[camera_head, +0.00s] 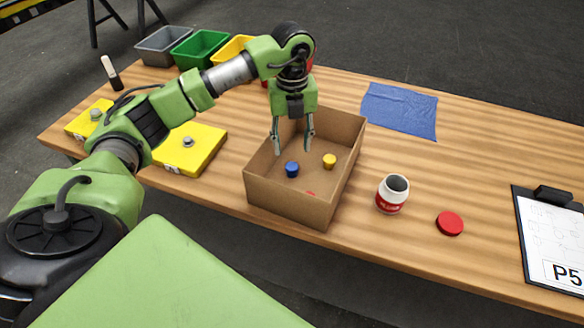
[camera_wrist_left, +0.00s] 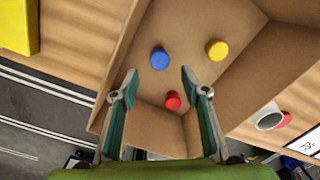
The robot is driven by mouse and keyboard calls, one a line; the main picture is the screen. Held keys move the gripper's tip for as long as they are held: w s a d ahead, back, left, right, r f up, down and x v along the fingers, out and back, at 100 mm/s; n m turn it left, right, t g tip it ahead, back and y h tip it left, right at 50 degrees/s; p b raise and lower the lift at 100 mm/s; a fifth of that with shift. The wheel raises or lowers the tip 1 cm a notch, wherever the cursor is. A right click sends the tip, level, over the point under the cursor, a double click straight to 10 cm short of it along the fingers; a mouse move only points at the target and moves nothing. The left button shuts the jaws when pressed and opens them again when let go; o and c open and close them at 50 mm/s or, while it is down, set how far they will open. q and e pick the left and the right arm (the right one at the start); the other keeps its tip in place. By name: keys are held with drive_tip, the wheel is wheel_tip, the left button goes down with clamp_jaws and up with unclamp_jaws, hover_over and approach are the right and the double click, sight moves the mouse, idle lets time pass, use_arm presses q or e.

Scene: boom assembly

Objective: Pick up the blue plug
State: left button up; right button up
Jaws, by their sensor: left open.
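The blue plug (camera_head: 292,169) lies on the floor of the open cardboard box (camera_head: 286,205). It also shows in the left wrist view (camera_wrist_left: 159,59), beyond the fingertips and roughly between their lines. My left gripper (camera_head: 293,148) points down over the box, open and empty, with its fingertips above the blue plug and apart from it. It also shows in the left wrist view (camera_wrist_left: 155,82). A yellow plug (camera_head: 329,161) lies to the right of the blue one. A red plug (camera_wrist_left: 173,100) is near the box's front wall, mostly hidden by it in the head view. My right gripper is not in view.
The box walls surround the plugs. Yellow blocks (camera_head: 190,150) are left; coloured bins (camera_head: 200,48) are at the back.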

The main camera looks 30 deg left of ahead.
sight(292, 166)
use_arm(q)
wheel_tip(292, 166, down, 3)
drive_tip(key=shift+w, duration=0.15)
drive_tip(key=f+p, duration=0.1)
drive_tip(key=f, duration=0.1)
drive_tip(key=f+p, duration=0.1)
drive_tip(key=f, duration=0.1)
drive_tip(key=shift+s+p, duration=0.3)
drive_tip(key=shift+p, duration=0.05)
drive_tip(key=shift+w+f, duration=0.1)
drive_tip(key=shift+f, duration=0.5)
drive_tip(key=c, duration=0.9)
